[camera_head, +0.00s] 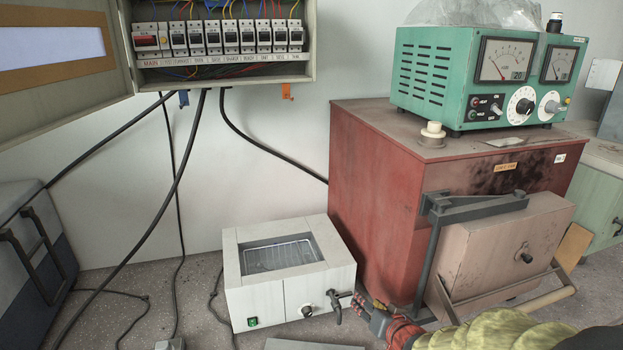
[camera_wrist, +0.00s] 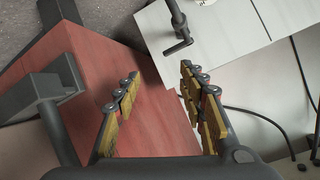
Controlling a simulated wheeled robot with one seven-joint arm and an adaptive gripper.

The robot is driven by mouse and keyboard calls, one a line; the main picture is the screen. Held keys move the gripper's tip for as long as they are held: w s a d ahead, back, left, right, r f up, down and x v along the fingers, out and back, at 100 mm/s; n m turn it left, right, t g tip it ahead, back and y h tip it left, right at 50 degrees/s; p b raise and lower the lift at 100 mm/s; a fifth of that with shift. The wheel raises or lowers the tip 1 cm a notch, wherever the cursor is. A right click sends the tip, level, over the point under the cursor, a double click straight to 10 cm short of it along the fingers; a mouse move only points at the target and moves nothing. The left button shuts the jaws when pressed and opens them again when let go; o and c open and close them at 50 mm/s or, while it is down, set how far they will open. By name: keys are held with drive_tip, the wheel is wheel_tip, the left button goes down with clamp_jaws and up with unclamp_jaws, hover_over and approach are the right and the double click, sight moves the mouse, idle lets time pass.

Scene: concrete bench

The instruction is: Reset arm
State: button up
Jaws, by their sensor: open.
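My gripper (camera_head: 366,303) is low in the head view, between the white box and the red cabinet, close to the box's tap. In the wrist view my gripper (camera_wrist: 159,75) has its two yellow-padded fingers spread apart with nothing between them. My forearm reaches in from the lower right in the head view, in a yellow-green sleeve. Whether the fingers touch anything cannot be told.
The white box (camera_head: 290,293) has a dark tap (camera_head: 334,306); the tap also shows in the wrist view (camera_wrist: 178,22). The red cabinet (camera_head: 375,200) has a swung-out door (camera_head: 500,245) on a dark hinge arm (camera_head: 470,208). A green meter unit (camera_head: 430,75) stands on top. Cables (camera_head: 185,180) hang at left.

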drive_tip(key=s+d+r+g+h+p, duration=0.1)
drive_tip(key=s+d+r+h, duration=0.15)
drive_tip(key=s+r, duration=0.35)
drive_tip(key=s+d+r+g+h+p, duration=0.1)
drive_tip(key=s+d+r+g, duration=0.15)
drive_tip(key=s+r, duration=0.35)
drive_tip(key=s+r+n+g, duration=0.1)
drive_tip(key=s+r, duration=0.2)
drive_tip(key=s, duration=0.6)
drive_tip(key=s+a+r+n+g+p, duration=0.1)
drive_tip(key=s+r+g, duration=0.1)
drive_tip(key=s, duration=0.8)
drive_tip(key=shift+s+a+r+y, duration=0.25)
drive_tip(key=shift+a+r+y, duration=0.1)
drive_tip(key=shift+r, duration=0.1)
drive_tip(key=shift+c, duration=0.3)
